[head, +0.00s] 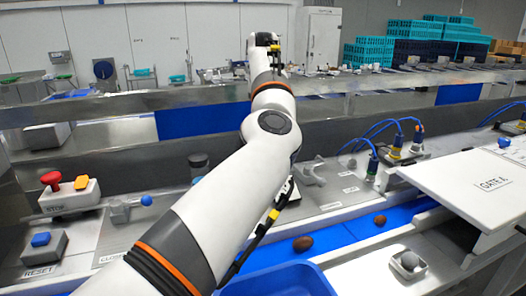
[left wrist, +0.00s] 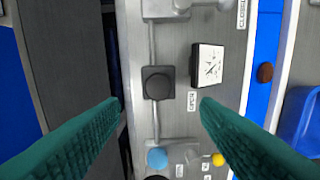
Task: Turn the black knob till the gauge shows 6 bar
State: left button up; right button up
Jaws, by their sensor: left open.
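The black knob (left wrist: 158,86) is a round dark cap on a square dark plate, set in line with a grey pipe in the left wrist view. The gauge (left wrist: 209,65) is a white square-framed dial, tilted, to the knob's right; its reading is too small to make out. My left gripper (left wrist: 161,104) is open and empty, its green fingertips apart on either side of the picture's middle, just below the knob and not visibly touching it. In the head view my left arm crosses the panel and hides much of it; the gripper's fingers cannot be made out there. My right gripper is not in view.
A blue ball handle (left wrist: 157,158) and a yellow one (left wrist: 218,159) sit near the knob. A red stop button (head: 51,180) and a blue reset button (head: 40,240) stand at left. Brown dates (head: 303,243) lie on the blue belt (head: 345,233). A blue bin (head: 280,282) is in front.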

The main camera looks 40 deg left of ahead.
pick_arm(q)
notch_tip(320, 180, down, 7)
jog(key=shift+w+a+f+p, duration=0.15)
jog(key=shift+f+p, duration=0.05)
jog(key=shift+p, duration=0.75)
jog(key=shift+f, duration=0.4)
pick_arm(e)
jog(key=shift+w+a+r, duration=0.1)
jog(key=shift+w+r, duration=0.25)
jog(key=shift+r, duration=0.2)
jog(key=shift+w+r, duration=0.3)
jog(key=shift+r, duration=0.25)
pick_arm(q)
jog(key=shift+c, duration=0.2)
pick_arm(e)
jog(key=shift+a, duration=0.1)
pick_arm(q)
jog(key=c, duration=0.9)
jog(key=shift+c, duration=0.2)
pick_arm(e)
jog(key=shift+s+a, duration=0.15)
pick_arm(q)
jog(key=shift+m, duration=0.3)
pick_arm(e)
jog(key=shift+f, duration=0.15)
